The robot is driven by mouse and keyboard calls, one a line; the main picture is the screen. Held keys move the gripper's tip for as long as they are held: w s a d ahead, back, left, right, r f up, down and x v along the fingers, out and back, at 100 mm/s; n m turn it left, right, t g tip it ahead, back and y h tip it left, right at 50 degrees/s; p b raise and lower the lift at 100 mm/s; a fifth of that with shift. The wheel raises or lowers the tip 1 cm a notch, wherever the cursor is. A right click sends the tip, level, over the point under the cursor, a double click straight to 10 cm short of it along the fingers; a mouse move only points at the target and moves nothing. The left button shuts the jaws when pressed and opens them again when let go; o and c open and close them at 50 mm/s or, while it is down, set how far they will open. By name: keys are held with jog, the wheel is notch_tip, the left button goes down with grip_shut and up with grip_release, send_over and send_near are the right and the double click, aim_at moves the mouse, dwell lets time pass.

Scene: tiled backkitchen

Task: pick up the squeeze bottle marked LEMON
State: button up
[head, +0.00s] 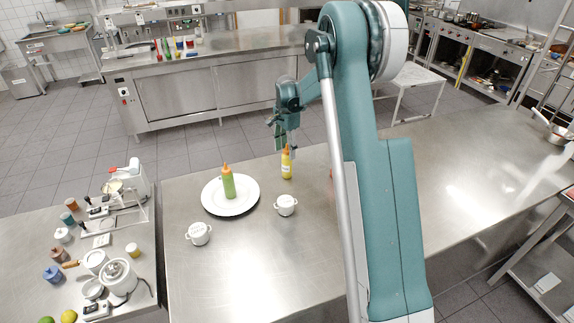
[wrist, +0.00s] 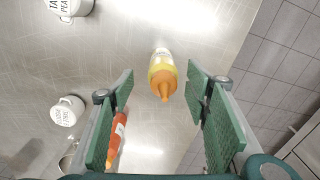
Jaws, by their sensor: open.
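A yellow squeeze bottle (head: 287,164) with an orange nozzle stands upright on the steel table, right of the white plate. No LEMON mark is readable on it. My gripper (head: 284,143) hangs just above this bottle in the head view. In the wrist view, the yellow bottle (wrist: 162,74) shows nozzle-first in the gap beyond the open green-padded fingers (wrist: 160,88), with nothing gripped. A green squeeze bottle (head: 228,183) with an orange nozzle stands on the plate. A red-orange bottle (wrist: 117,135) is partly hidden behind the left finger in the wrist view.
The white plate (head: 212,203) lies left of the yellow bottle. A side counter (head: 40,262) with jars and appliances is at the left. The table's right part is mostly clear.

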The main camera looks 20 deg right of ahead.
aim_at(287, 155)
jog(key=shift+w+d+f, duration=0.15)
jog(key=shift+w+f, duration=0.05)
jog(key=shift+f, duration=0.2)
jog(key=shift+w+d+f, duration=0.1)
jog(key=shift+w+f, duration=0.05)
jog(key=shift+f, duration=0.25)
jog(key=shift+f, duration=0.1)
jog(key=shift+f, duration=1.2)
jog(key=shift+f+p, duration=0.55)
jog(key=shift+f, duration=2.05)
jog(key=c, duration=1.1)
